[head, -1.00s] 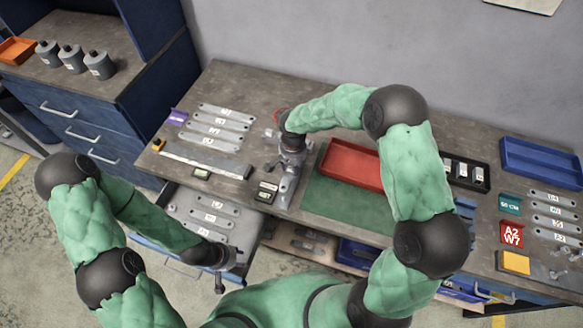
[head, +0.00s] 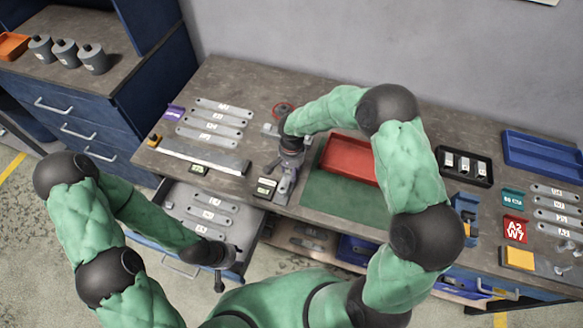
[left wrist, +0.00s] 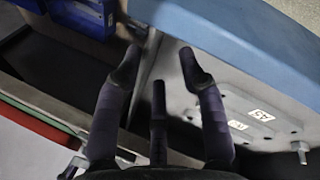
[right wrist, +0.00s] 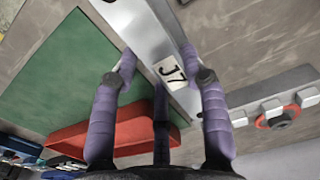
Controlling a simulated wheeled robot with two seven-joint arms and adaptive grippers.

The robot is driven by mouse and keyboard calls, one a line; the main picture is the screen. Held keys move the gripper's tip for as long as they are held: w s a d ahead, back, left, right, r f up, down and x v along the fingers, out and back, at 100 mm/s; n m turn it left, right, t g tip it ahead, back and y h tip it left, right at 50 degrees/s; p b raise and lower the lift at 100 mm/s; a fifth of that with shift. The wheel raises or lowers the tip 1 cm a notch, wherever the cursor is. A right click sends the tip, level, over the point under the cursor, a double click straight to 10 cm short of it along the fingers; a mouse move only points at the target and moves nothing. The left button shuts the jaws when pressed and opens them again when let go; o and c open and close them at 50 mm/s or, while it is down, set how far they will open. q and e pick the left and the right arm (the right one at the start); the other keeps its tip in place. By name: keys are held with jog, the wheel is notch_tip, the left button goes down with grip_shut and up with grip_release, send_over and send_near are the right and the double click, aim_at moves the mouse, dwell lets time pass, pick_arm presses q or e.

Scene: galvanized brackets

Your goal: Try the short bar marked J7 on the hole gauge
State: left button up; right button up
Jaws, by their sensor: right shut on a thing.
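The short bar marked J7 (right wrist: 168,70) is a grey metal strip with a white label. My right gripper (right wrist: 158,62) is shut on it, one finger along each side. In the head view my right gripper (head: 290,168) holds the bar (head: 285,187) near the bench's front edge, left of the green mat. What looks like the hole gauge, a metal strip with pegs and a red ring (right wrist: 277,115), lies beside the bar in the right wrist view. In the head view its red ring (head: 283,109) shows behind the gripper. My left gripper (left wrist: 160,62) is open and empty by the open drawer.
The open drawer (head: 170,225) holds several labelled bars. More bars (head: 215,122) lie on the bench at left, behind a long metal strip (head: 200,158). A red tray (head: 350,160) stands on the green mat (head: 335,197). A black tray (head: 464,165) is to the right.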

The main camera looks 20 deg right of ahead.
pick_arm(q)
jog(key=shift+f+b, duration=0.3)
dwell(0.6)
jog(key=shift+f+b, duration=1.3)
pick_arm(e)
jog(key=shift+f, duration=1.55)
pick_arm(q)
jog(key=shift+w, duration=0.2)
dwell(0.5)
pick_arm(e)
jog(key=shift+r, duration=0.15)
pick_arm(q)
jog(key=shift+a+r+p, duration=0.1)
jog(key=shift+r+p, duration=0.85)
pick_arm(e)
jog(key=shift+r, duration=1.85)
pick_arm(q)
jog(key=shift+s+r, duration=0.1)
jog(key=shift+r, duration=0.05)
pick_arm(e)
jog(key=shift+r, duration=0.15)
